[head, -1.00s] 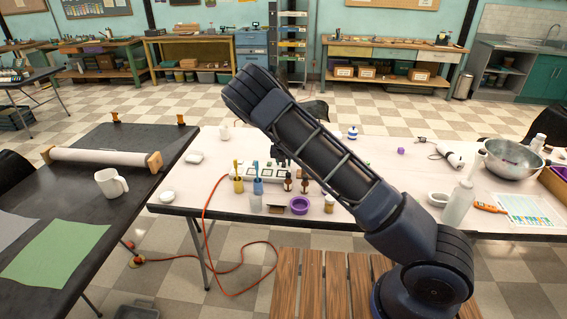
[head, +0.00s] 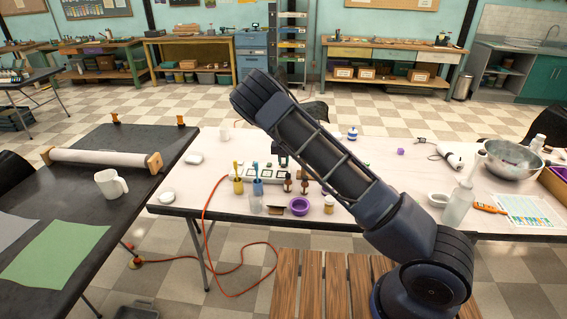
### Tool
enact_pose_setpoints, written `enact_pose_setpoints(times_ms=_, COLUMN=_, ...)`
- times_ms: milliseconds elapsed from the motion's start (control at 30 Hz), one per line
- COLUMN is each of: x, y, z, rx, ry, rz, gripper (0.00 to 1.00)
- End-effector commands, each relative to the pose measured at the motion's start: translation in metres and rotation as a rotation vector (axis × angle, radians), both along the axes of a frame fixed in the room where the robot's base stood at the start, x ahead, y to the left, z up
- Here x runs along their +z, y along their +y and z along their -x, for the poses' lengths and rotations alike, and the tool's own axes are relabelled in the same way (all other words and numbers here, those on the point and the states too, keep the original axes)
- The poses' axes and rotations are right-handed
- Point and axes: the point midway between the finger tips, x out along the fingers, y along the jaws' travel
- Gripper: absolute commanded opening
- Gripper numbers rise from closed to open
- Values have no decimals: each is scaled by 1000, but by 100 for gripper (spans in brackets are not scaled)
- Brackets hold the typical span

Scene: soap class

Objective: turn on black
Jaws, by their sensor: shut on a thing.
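A white strip (head: 246,180) with dark and greenish squares, like a power strip with switches, lies on the light table among small bottles. An orange cable (head: 207,205) runs from near its left end down to the floor. My dark gripper (head: 281,161) points down over the back of the strip, towards its right part. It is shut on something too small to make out. My own arm hides the strip's right side. I cannot tell which switch is the black one, or whether any is on.
In front of the strip stand a yellow bottle (head: 238,186), a blue bottle (head: 258,187), brown bottles (head: 304,187) and a purple bowl (head: 299,206). To the right are a clear pump bottle (head: 458,207) and a steel bowl (head: 512,160).

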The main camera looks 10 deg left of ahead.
Motion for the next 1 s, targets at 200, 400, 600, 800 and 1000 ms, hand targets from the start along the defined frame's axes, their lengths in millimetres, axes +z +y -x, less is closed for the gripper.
enact_pose_setpoints(times_ms=200, x=1, y=1, z=-1, rx=0, ry=-1, rz=-1, gripper=0)
enact_pose_setpoints(times_ms=400, x=1, y=0, z=-1, rx=0, ry=-1, rz=-1, gripper=42)
enact_pose_setpoints(times_ms=600, x=1, y=0, z=0, rx=0, ry=0, rz=-1, gripper=42)
enact_pose_setpoints(times_ms=800, x=10, y=1, z=1, rx=0, ry=0, rz=-2, gripper=42)
enact_pose_setpoints(times_ms=1000, x=42, y=1, z=5, rx=0, ry=-2, rz=-3, gripper=42)
